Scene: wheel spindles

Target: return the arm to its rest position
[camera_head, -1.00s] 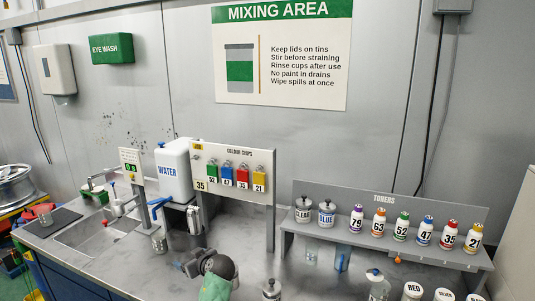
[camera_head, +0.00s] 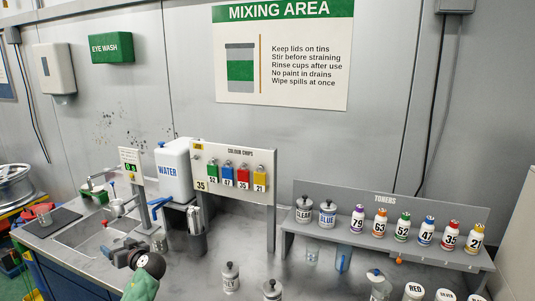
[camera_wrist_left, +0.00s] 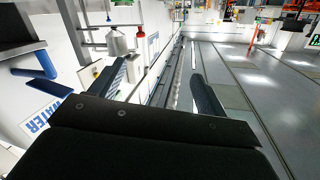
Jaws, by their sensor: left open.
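My left gripper (camera_head: 112,254) is in the lower left of the head view, above the front of the bench near the sink. Behind it are my dark wrist and green forearm. In the left wrist view the two dark fingers (camera_wrist_left: 160,88) stand well apart with nothing held between them. My right gripper is not in view.
The white water container (camera_head: 174,172) stands behind the gripper, with a dark holder (camera_head: 195,242) and metal cup (camera_head: 159,241) nearby. The sink (camera_head: 82,232) is at left. Tins such as the grey-labelled one (camera_head: 230,279) stand at right, before the toner shelf (camera_head: 345,236).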

